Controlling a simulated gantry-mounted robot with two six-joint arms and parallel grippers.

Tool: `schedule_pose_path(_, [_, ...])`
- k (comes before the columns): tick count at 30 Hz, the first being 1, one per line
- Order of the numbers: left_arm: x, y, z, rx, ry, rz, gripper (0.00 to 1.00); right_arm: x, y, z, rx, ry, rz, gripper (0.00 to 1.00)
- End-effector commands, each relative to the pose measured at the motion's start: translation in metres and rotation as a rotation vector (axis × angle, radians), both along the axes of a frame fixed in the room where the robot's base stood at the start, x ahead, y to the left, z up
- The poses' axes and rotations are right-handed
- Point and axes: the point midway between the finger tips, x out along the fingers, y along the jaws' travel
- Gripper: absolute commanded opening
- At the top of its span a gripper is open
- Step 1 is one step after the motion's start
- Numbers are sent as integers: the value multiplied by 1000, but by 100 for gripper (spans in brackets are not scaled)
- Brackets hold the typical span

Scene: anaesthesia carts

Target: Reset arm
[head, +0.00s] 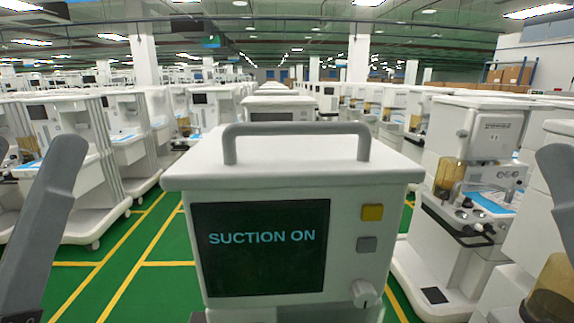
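My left arm comes in at the left edge as a dark grey link, and my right arm shows as a grey link at the right edge. Neither gripper's fingertips show in the head view, so both are out of sight. Straight ahead stands a white machine (290,172) with a grey handle (296,128) on top. Its dark screen (260,275) reads "SUCTION ON". A yellow button (372,212), a grey button (367,244) and a white knob (363,293) sit right of the screen. Neither arm visibly touches the machine.
White anaesthesia carts (70,190) stand in rows at the left. Another cart with an amber canister (449,176) stands close at the right. The green floor (150,262) with yellow lines is clear left of the machine.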

Motion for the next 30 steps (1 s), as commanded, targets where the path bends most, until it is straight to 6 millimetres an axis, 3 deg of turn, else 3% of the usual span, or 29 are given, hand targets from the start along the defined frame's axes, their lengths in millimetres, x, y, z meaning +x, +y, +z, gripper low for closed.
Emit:
schedule_pose_path(1, [-5, -7, 26, 15, 10, -16, 76, 0, 0, 27, 0, 2, 0, 50])
schedule_pose_path(8, [-2, -4, 113, 10, 10, -9, 76, 0, 0, 115, 0, -1, 0, 50])
schedule_pose_path(21, [-1, -3, 325, 9, 11, -7, 76, 0, 0, 327, 0, 0, 0, 50])
schedule_pose_path(25, [-1, -3, 366, 8, 12, -7, 76, 0, 0, 368, 0, 0, 0, 50])
schedule_pose_path(30, [-1, -3, 382, 8, 12, -7, 76, 0, 0, 384, 0, 0, 0, 50])
